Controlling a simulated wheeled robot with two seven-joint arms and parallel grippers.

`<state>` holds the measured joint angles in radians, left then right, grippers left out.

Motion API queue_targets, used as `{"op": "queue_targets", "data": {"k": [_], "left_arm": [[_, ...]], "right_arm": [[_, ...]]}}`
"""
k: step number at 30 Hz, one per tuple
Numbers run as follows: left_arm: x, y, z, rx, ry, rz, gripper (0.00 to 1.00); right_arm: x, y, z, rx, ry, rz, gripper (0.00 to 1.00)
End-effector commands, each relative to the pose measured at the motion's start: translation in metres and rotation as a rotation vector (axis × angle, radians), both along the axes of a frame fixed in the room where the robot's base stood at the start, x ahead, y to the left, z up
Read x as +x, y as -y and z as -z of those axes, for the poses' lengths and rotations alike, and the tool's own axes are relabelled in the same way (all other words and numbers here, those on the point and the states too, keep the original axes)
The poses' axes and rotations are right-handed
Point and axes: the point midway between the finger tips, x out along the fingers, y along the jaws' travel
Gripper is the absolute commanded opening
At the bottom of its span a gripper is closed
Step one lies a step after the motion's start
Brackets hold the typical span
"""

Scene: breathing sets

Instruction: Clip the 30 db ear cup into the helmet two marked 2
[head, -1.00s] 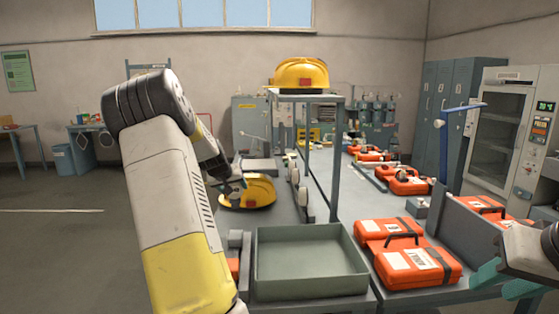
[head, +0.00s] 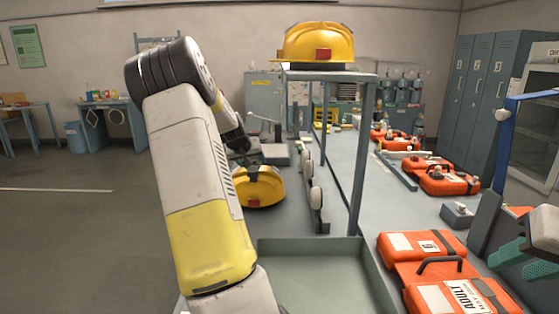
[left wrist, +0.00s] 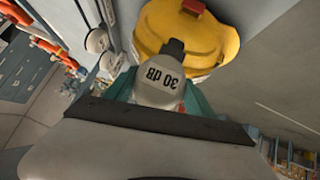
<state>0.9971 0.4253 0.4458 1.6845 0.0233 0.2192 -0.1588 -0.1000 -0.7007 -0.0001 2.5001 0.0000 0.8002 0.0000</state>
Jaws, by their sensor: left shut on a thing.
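My left gripper (left wrist: 160,92) is shut on a white ear cup (left wrist: 161,85) marked 30 dB, its text upside down in the left wrist view. The cup is in front of a yellow helmet (left wrist: 170,25) with a red plate; I cannot tell whether they touch. In the head view this helmet (head: 259,190) is on the grey bench, just below my left gripper (head: 247,160), which is partly hidden by my arm. Another yellow helmet (head: 318,43) with a red plate sits on the raised shelf. No number 2 is readable on either. My right gripper (head: 523,258) is open and empty at the right edge.
White ear cups (head: 316,196) stand on a rail right of the lower helmet. An empty grey-green tray (head: 372,280) is in front. Orange cases (head: 430,243) lie at right. A shelf post (head: 361,155) and a blue stand (head: 502,140) rise nearby.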

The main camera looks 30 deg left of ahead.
Motion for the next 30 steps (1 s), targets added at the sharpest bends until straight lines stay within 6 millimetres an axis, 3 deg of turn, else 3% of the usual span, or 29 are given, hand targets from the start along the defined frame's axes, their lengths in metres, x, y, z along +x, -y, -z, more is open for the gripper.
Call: {"op": "queue_targets", "data": {"k": [6,21,30], "left_arm": [[-0.004,0.002,-0.001,0.005,-0.003,0.0,0.2],[-0.004,0.002,0.045,0.002,-0.004,0.0,0.2],[-0.004,0.002,0.057,0.004,-0.002,-0.001,0.2]], "right_arm": [[0.0,0.0,0.0,0.0,0.0,0.0,0.36],[0.0,0.0,0.0,0.0,0.0,0.0,0.36],[0.0,0.0,0.0,0.0,-0.001,0.0,0.36]]}}
